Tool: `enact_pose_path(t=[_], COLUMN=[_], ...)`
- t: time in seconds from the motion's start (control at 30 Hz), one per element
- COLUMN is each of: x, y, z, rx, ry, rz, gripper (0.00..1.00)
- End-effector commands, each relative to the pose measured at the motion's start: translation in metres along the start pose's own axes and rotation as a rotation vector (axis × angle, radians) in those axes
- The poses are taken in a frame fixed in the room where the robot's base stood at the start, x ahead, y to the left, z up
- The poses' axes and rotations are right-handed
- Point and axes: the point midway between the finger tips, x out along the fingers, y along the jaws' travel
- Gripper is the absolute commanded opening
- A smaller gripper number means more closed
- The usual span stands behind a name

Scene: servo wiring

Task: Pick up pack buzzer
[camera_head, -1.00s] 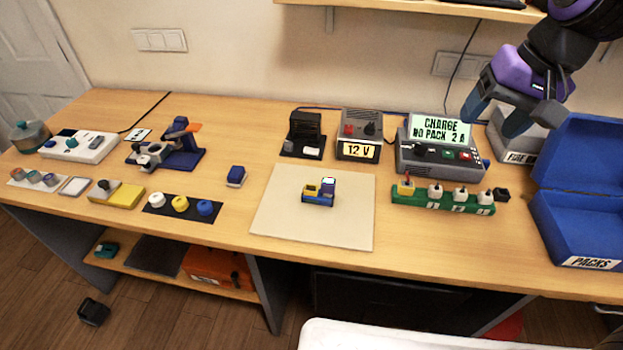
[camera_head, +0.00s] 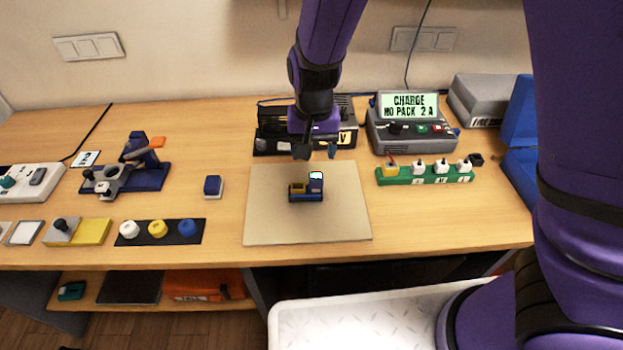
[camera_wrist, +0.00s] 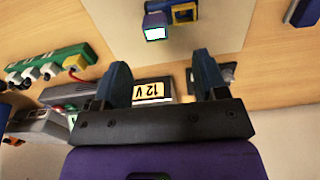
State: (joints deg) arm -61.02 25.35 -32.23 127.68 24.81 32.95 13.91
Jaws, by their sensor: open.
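No object carries a readable buzzer label, so I cannot tell for certain which one is the pack buzzer. A small blue and yellow device with a lit screen (camera_head: 306,190) lies on the pale square mat (camera_head: 265,225). It also shows at the top of the wrist view (camera_wrist: 156,25). My gripper (camera_head: 316,153) is open and empty, pointing down above the mat's back edge, behind the device and apart from it. In the wrist view my gripper's two fingers (camera_wrist: 165,80) are spread, with nothing between them.
A green strip with plugs (camera_head: 425,175) and the charger (camera_head: 410,133) stand to the right. The 12 V supply (camera_wrist: 152,92) is behind my gripper, partly hidden. The blue packs box (camera_head: 519,150) is partly hidden by my arm.

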Motion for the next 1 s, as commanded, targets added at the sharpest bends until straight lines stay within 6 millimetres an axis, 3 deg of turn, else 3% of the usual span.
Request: enact_pose_path(t=[0.2,0.47,0.7,1.0], x=[0.032,0.049,0.081,0.092], y=[0.002,0.003,0.008,0.006], z=[0.000,-0.001,-0.004,-0.004], rx=[0.001,0.002,0.001,-0.001], ry=[-0.002,-0.002,-0.002,0.001], rz=[0.003,0.002,0.002,-0.001], gripper=[0.66,0.66,0.66,0.66])
